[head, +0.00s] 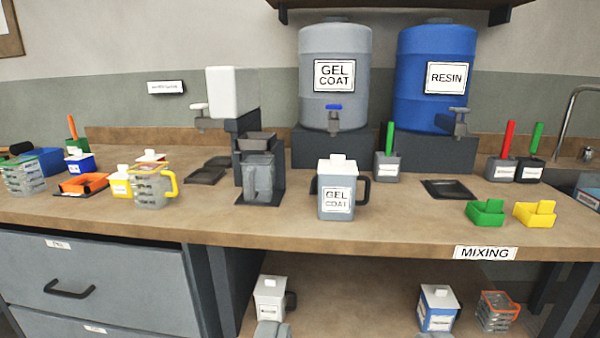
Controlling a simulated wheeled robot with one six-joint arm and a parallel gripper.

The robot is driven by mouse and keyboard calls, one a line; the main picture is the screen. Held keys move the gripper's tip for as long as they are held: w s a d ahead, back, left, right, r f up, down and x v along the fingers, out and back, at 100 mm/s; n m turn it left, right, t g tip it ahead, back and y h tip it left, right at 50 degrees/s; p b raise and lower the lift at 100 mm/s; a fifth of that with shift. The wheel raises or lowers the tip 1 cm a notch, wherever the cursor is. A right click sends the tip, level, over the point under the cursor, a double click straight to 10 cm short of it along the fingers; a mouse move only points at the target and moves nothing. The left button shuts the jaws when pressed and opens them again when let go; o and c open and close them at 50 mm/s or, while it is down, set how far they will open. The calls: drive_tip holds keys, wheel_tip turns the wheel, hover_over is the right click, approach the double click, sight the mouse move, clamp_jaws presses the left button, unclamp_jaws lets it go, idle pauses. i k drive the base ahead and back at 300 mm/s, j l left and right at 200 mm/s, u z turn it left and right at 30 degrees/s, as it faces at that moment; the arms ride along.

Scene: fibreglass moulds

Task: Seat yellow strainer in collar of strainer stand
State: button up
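A small open yellow box-shaped piece with a raised tab (535,213), which looks like the yellow strainer, sits on the right of the bench near its front edge. Any mesh in it is too small to make out. A dark upright stand (279,172), which looks like the strainer stand, is left of the bench's middle. A dark grey square part (257,140) is at its top; I cannot tell whether this is the bare collar. A grey vessel (258,178) stands below it.
A similar green piece (486,213) sits just left of the yellow one. A lidded gel coat jug (338,188) stands between stand and yellow piece. Behind are the grey gel coat drum (335,110), blue resin drum (434,105) and dark tray (447,190). Cups and containers crowd the left.

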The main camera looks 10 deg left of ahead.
sight(249, 141)
drive_tip(key=z, duration=0.7)
drive_tip(key=i+j+z, duration=0.55)
drive_tip(key=z, duration=0.15)
drive_tip(key=i+j+z, duration=0.35)
drive_tip(key=i+j, duration=0.1)
drive_tip(key=j, duration=0.35)
drive_tip(key=i+j, duration=0.1)
drive_tip(key=j, duration=0.3)
drive_tip(key=z, duration=0.05)
